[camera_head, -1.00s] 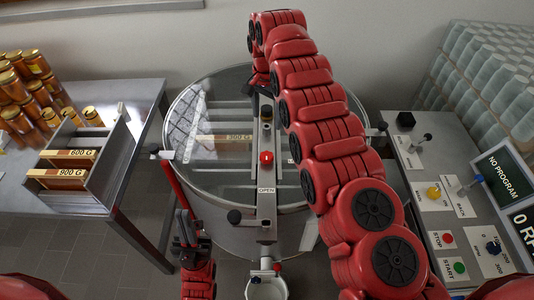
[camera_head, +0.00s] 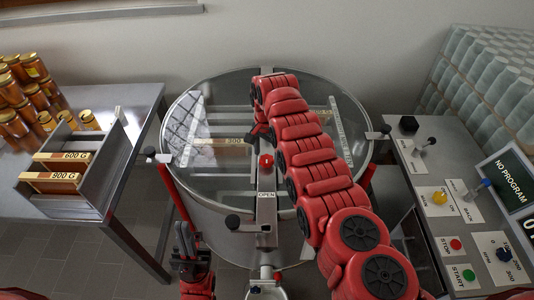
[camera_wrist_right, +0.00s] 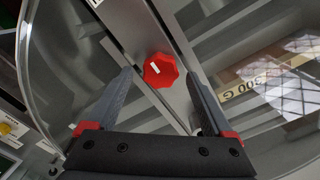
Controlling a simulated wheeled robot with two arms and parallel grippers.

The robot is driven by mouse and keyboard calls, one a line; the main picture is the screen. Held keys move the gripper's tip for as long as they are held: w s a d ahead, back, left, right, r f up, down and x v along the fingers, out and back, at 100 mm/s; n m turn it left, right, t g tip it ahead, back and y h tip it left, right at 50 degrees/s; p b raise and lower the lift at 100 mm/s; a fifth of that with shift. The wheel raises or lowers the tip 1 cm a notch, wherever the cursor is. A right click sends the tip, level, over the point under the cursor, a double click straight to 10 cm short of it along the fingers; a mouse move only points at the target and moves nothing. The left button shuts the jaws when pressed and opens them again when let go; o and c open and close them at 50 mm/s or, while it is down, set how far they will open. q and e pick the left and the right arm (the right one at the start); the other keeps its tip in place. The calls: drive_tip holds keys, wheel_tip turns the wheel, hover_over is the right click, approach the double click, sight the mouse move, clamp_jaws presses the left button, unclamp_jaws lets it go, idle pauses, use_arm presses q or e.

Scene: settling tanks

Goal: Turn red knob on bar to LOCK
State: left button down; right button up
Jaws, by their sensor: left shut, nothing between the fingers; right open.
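The red knob (camera_head: 266,162) sits on the metal bar (camera_head: 267,207) across the round tank's clear lid. An OPEN label (camera_head: 267,194) is on the bar, on the near side of the knob. In the right wrist view the knob (camera_wrist_right: 160,70) is lobed, with a white mark on top. My right gripper (camera_wrist_right: 160,78) is open and empty, its fingers on either side of the knob in that view; I cannot tell whether they touch it. In the head view my right arm hides part of the bar; no LOCK label is readable. My left gripper (camera_head: 188,262) is shut and empty, left of the bar's near end.
The tank lid (camera_head: 215,120) has clamp handles at its sides. A table with jars (camera_head: 22,128) and a metal box of frames (camera_head: 95,175) stands left. A control panel (camera_head: 435,205) with knobs and buttons stands right. Stacked clear jars (camera_head: 500,80) are behind it.

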drive_tip(key=shift+f, duration=0.6)
drive_tip(key=shift+c, duration=0.2)
clamp_jaws()
